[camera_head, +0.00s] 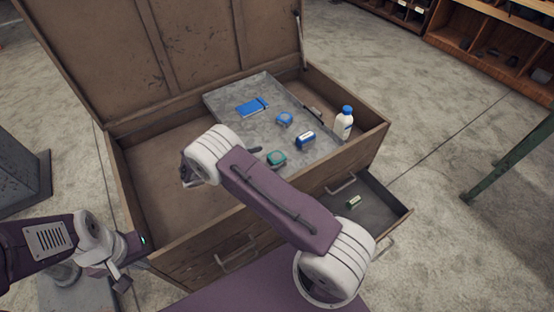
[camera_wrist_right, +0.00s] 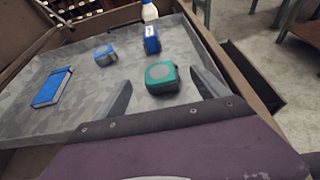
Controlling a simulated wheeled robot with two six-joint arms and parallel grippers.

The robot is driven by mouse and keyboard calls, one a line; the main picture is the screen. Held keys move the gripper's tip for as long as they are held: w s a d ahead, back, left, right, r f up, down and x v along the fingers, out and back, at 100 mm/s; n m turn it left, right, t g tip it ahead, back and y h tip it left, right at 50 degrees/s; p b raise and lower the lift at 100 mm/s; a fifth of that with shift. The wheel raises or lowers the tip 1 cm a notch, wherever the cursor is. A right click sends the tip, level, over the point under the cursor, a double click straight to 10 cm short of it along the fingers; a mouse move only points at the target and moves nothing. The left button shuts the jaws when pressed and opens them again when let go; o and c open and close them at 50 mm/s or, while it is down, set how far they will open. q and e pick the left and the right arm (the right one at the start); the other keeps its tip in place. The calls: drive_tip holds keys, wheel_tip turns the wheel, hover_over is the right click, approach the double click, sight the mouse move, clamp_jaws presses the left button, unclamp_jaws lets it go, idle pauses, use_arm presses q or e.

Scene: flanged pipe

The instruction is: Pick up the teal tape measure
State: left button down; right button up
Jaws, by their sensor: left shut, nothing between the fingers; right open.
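The teal tape measure (camera_head: 276,158) lies on the grey metal tray (camera_head: 229,106) inside the wooden chest. In the right wrist view the teal tape measure (camera_wrist_right: 162,78) sits between the two spread fingers of my right gripper (camera_wrist_right: 160,92), a little beyond the gripper's edge. I cannot tell whether a finger touches it. The right gripper is open and holds nothing. In the head view my right arm hides most of that gripper. My left gripper (camera_head: 122,282) is shut and empty, outside the chest at the lower left.
On the tray are a blue box (camera_head: 252,107), a blue tape measure (camera_head: 285,119) and a blue-and-white item (camera_head: 305,140). A white bottle (camera_head: 344,122) with a blue cap stands at the chest's right. An open drawer (camera_head: 375,213) holds a small green item. The raised lid (camera_head: 150,50) stands behind.

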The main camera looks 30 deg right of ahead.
sight(277, 156)
drive_tip(key=x, duration=0.4)
drive_tip(key=shift+f, duration=0.2)
drive_tip(key=shift+d+f, duration=0.15)
drive_tip(key=shift+d, duration=0.2)
drive_tip(key=c, duration=1.7)
drive_tip(key=shift+r, duration=0.45)
drive_tip(key=r, duration=0.2)
drive_tip(key=r+p, duration=0.1)
drive_tip(key=r, duration=0.1)
drive_tip(key=shift+s+d, duration=0.15)
drive_tip(key=shift+d, duration=0.15)
drive_tip(key=s+d+r, duration=0.1)
drive_tip(key=d+r, duration=0.1)
drive_tip(key=d, duration=0.1)
drive_tip(key=s+d+r, duration=0.2)
drive_tip(key=d, duration=0.1)
drive_tip(key=s+d+r, duration=0.2)
drive_tip(key=d, duration=0.1)
drive_tip(key=shift+s+d+r+p, duration=0.15)
drive_tip(key=shift+s+d+p, duration=0.1)
drive_tip(key=shift+p, duration=0.15)
